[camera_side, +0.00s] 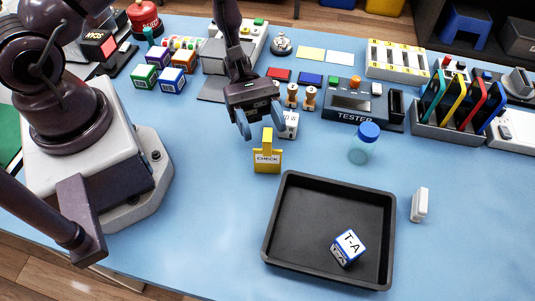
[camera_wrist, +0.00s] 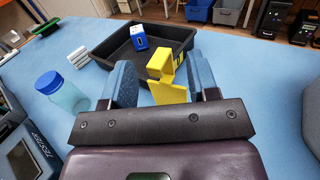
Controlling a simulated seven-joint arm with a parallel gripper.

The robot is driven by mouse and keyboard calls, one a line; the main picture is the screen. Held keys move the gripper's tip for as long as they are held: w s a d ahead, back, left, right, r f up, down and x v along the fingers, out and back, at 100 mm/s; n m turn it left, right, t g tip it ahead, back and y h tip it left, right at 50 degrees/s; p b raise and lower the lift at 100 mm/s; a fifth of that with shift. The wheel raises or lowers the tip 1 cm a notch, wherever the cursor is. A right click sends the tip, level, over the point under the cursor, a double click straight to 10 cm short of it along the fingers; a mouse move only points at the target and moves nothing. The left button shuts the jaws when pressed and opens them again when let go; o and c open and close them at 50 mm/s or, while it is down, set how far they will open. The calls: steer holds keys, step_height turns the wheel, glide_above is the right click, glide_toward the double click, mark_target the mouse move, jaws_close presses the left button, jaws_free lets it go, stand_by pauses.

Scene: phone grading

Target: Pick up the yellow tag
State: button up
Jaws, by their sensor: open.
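The yellow tag (camera_side: 267,158), marked CHECK, stands upright on the blue table, left of the black tray's upper corner in the side view. My gripper (camera_side: 259,124) is open, just above and behind the tag in that view. In the wrist view the yellow tag (camera_wrist: 161,76) shows between the two blue fingers of my gripper (camera_wrist: 160,85), nearer the right finger. I cannot tell whether either finger touches it.
A black tray (camera_side: 280,220) holds a blue-and-white cube (camera_side: 347,248) marked T-A. A white block (camera_side: 289,124) stands close behind the tag. Wooden stamps (camera_side: 301,97) and the tester (camera_side: 352,105) are farther back.

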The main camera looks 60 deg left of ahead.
mark_target(270, 143)
steer(key=shift+x, duration=2.35)
jaws_close()
